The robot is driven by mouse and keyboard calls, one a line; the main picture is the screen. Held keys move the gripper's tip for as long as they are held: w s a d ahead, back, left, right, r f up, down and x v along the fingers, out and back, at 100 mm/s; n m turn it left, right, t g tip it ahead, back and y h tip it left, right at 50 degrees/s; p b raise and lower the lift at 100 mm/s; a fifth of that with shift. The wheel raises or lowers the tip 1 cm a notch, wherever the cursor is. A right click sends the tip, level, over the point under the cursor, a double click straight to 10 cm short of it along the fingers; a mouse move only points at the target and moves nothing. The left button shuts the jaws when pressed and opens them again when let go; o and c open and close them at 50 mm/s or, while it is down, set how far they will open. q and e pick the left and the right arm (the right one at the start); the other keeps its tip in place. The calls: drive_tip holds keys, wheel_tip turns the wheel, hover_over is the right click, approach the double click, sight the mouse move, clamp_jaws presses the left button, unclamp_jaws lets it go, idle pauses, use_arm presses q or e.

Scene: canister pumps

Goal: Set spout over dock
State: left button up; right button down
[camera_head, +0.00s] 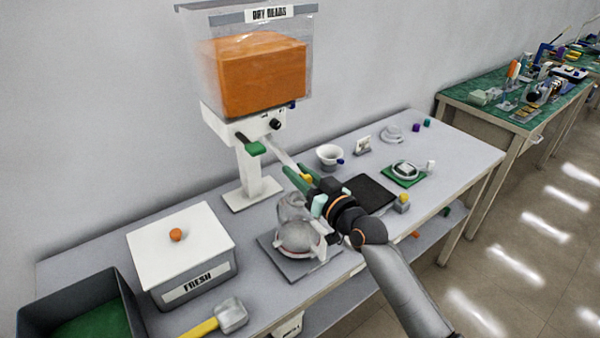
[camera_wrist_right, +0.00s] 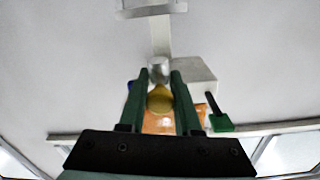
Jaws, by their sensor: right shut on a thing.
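The dispenser (camera_head: 245,130), with a clear hopper of orange beads (camera_head: 262,78) labelled DRY BEADS, stands on the bench. A pale spout arm (camera_head: 280,152) reaches from its body down toward my right gripper (camera_head: 300,180). The green fingers are shut on a yellow knob (camera_wrist_right: 160,98); it also shows in the head view (camera_head: 307,178). A grey rounded end (camera_wrist_right: 158,70) lies just beyond the knob. A clear jar (camera_head: 298,232) stands below on a grey base plate (camera_head: 282,266) with a white bracket; I cannot tell which part is the dock. My left gripper is not in view.
A green lever (camera_head: 254,148) is on the dispenser. A white-lidded FRESH box (camera_head: 180,245), a dark bin (camera_head: 70,285) and a yellow-handled mallet (camera_head: 230,313) are at the left.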

drive_tip(key=shift+s+a+f, duration=0.1)
drive_tip(key=shift+a, duration=0.05)
drive_tip(key=c, duration=0.6)
unclamp_jaws()
drive_tip(key=v, duration=1.2)
drive_tip(key=shift+s, duration=0.25)
